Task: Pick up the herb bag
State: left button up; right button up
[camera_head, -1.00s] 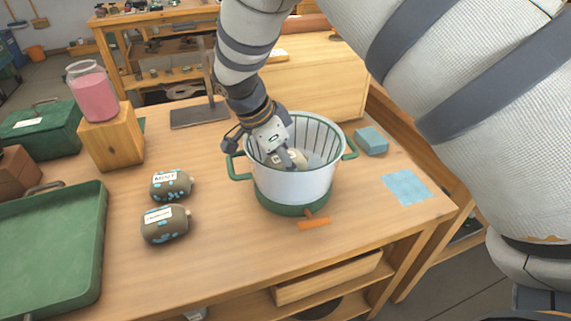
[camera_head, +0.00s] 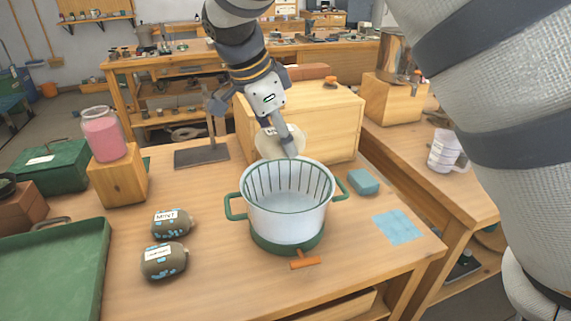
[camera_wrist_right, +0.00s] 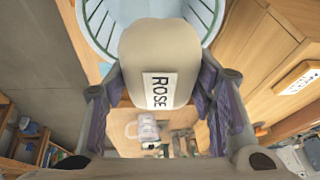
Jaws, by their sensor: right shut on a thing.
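My right gripper (camera_head: 283,146) is shut on a pale beige herb bag (camera_head: 266,146), above the back rim of the white pot. In the right wrist view the held bag (camera_wrist_right: 160,55) sits between both fingers (camera_wrist_right: 160,105), and its label reads ROSE. The white pot (camera_head: 287,216) with green handles and base stands below; its striped inside looks empty. Two brown-grey labelled bags, one reading MINT (camera_head: 171,225) and one (camera_head: 164,261) with a label too small to read, lie on the table left of the pot. My left gripper is not in view.
A green tray (camera_head: 92,262) lies at the left. A pink jar (camera_head: 103,136) stands on a wooden block (camera_head: 120,183). A wooden box (camera_head: 325,125) stands behind the pot. A blue sponge (camera_head: 363,182) and blue cloth (camera_head: 397,226) lie to its right.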

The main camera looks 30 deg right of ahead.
jog(key=shift+s+r, duration=0.1)
jog(key=shift+s, duration=0.05)
jog(key=shift+w, duration=0.2)
jog(key=shift+r+b, duration=0.4)
jog(key=shift+r, duration=0.45)
